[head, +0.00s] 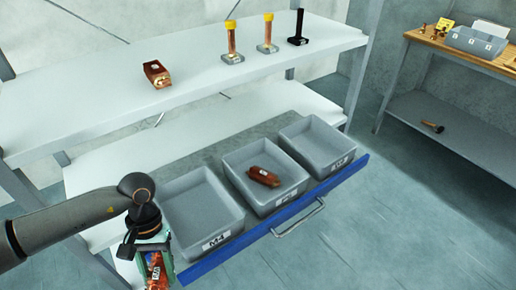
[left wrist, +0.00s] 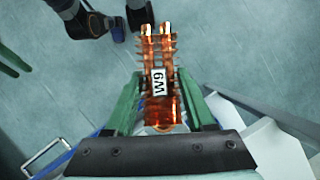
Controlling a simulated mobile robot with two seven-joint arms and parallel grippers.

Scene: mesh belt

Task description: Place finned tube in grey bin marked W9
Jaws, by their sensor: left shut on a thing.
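My left gripper (head: 155,258) is shut on a copper finned tube (head: 154,272) and holds it in front of the drawer's left end, outside the bins. In the left wrist view the finned tube (left wrist: 160,110) sits between the green fingers and bears a white tag reading W9. Three grey bins stand in the pulled-out drawer. The left bin (head: 183,204) is marked M4. The middle bin (head: 240,190) holds a reddish-brown part (head: 263,177); its label is too small to read surely. The right bin (head: 313,143) looks empty, and its label is unclear.
The drawer has a blue front edge (head: 215,262) with a metal handle (head: 299,219). The white shelf above (head: 100,102) carries a copper block (head: 156,73) and several upright posts on bases. A wooden bench (head: 450,45) stands at right. Open floor lies in front.

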